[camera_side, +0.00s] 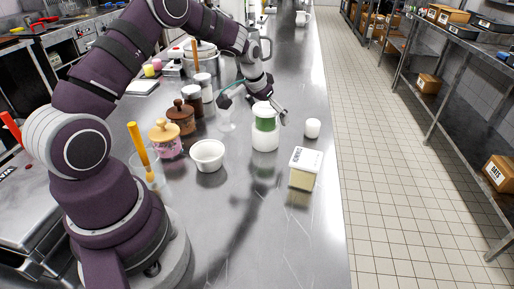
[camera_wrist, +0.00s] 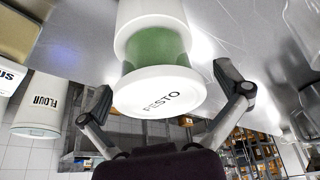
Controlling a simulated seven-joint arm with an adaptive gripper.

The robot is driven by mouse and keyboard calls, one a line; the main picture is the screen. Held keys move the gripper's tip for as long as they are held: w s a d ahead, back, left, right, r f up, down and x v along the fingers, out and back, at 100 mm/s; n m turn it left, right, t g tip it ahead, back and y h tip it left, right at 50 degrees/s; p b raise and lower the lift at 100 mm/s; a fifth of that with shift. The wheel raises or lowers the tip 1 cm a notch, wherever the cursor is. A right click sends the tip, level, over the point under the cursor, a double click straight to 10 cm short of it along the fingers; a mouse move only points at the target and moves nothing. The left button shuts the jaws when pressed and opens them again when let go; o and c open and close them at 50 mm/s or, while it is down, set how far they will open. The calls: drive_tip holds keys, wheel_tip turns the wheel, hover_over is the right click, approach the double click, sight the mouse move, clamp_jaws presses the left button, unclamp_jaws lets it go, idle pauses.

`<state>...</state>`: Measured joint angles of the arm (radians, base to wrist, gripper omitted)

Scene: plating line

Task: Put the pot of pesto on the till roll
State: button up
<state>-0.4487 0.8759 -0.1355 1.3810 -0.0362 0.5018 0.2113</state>
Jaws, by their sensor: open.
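The pot of pesto (camera_side: 266,124) is a green jar with a white lid. It stands upright on a wider white cylinder, which looks like the till roll (camera_side: 264,141). In the wrist view the pot's lid (camera_wrist: 150,95) reads PESTO, and the white roll (camera_wrist: 147,30) shows beyond its green body. My gripper (camera_wrist: 165,80) is open, with one finger on each side of the lid and visible gaps between them. In the side view my gripper (camera_side: 253,109) is at the height of the pot's top. The contact between pot and roll is partly hidden.
A small white cylinder (camera_side: 312,128) and a white-topped carton (camera_side: 304,168) stand to the right.

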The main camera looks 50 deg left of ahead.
drive_tip(key=a+v, duration=0.1)
drive_tip(key=v, duration=1.1)
drive_tip(key=s+d+r+m, duration=0.1)
drive_tip(key=s+d, duration=0.5)
drive_tip(key=s, duration=0.2)
drive_tip(key=s+d+r+m+t, duration=0.1)
drive_tip(key=s+d+r, duration=0.1)
drive_tip(key=s+d, duration=0.5)
drive_tip(key=shift+s+r+h, duration=0.35)
drive_tip(key=shift+s+h, duration=0.05)
